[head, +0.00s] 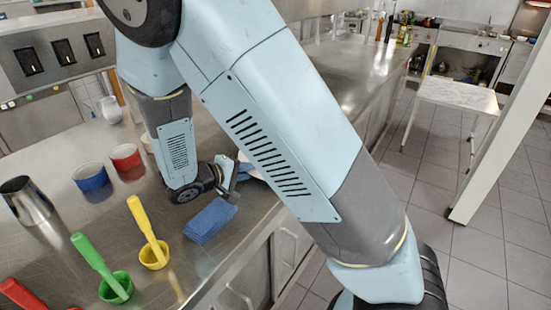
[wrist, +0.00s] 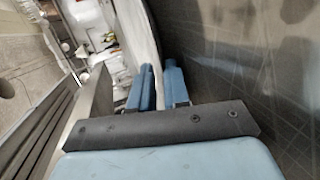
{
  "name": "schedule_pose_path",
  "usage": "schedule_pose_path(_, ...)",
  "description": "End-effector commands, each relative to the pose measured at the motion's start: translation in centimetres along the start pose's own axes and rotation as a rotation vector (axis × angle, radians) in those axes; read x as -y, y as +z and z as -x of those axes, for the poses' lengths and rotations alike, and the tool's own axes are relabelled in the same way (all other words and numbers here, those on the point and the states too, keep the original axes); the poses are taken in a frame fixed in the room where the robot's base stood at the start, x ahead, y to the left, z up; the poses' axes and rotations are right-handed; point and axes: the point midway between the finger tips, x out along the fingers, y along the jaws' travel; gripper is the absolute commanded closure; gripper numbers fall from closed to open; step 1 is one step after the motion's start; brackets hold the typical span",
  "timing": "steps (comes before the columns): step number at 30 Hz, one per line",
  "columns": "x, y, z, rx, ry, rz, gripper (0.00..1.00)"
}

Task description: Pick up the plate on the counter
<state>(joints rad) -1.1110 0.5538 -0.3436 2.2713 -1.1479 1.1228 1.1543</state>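The plate (head: 249,169) is a pale piece beside my gripper near the counter's front edge in the head view, mostly hidden behind my arm. In the wrist view a white curved band, which looks like the plate (wrist: 143,32) seen nearly edge-on, runs down to the fingers. My gripper (wrist: 158,76) has its two blue fingers close together, with the white rim in the narrow gap between them. It looks shut on the rim. In the head view my gripper (head: 228,178) is low over the counter, partly hidden by my arm.
On the metal counter (head: 120,215) are a blue cloth or sponge stack (head: 210,220), blue (head: 91,177) and red (head: 125,157) ramekins, a steel cup (head: 27,199), and yellow (head: 153,255) and green (head: 116,287) bowls with coloured handles. Tiled floor (head: 430,180) lies right.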

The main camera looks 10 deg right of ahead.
Motion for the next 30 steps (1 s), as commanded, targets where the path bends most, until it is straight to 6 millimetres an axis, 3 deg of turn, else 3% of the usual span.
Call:
schedule_pose_path(3, 0.0, 0.01, 0.01, 0.0, 0.0, 0.0, 0.83)
schedule_pose_path(9, 0.0, 0.02, 0.03, 0.0, 0.0, 0.0, 1.0)
schedule_pose_path(30, 0.06, 0.01, 0.08, 0.0, -0.001, 0.0, 1.0)
